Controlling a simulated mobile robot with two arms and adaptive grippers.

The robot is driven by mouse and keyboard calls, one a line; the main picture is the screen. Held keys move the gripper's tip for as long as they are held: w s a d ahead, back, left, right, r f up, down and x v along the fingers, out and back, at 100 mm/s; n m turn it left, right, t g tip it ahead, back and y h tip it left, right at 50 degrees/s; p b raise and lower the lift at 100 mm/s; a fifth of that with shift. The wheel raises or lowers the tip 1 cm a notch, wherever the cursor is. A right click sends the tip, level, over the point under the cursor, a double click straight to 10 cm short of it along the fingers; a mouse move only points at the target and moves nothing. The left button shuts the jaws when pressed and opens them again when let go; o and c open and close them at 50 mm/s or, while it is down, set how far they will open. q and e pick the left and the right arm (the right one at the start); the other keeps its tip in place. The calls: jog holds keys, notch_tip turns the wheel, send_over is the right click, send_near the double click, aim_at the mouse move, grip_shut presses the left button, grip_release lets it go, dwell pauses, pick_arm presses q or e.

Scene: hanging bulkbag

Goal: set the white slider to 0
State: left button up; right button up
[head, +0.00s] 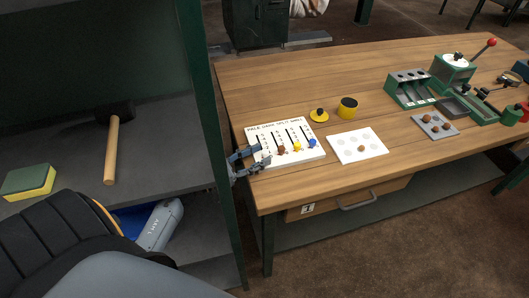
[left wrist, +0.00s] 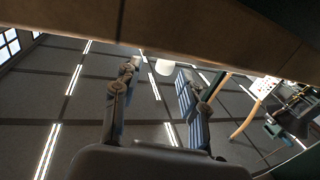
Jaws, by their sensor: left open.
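The white slider board (head: 291,133) lies at the near left of the wooden table, with printed scales and lettering along its top. Brown (head: 281,150), yellow (head: 297,146) and blue (head: 312,143) knobs sit low in their slots. My left gripper (head: 263,155) is at the board's left side, its fingers apart around the leftmost column. The white slider cannot be made out there against the white board. In the left wrist view, my open left gripper (left wrist: 158,75) has a pale rounded knob (left wrist: 165,66) beyond and between its fingers, likely the white slider; contact is not visible.
A white card (head: 358,146) with round spots lies right of the board. A yellow lid (head: 319,115) and yellow-black pot (head: 347,107) stand behind. A dark shelf post (head: 212,130) rises close left of the table. Green equipment (head: 452,75) occupies the right.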

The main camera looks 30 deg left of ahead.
pick_arm(q)
jog(key=v, duration=0.9)
jog(key=shift+s, duration=0.15)
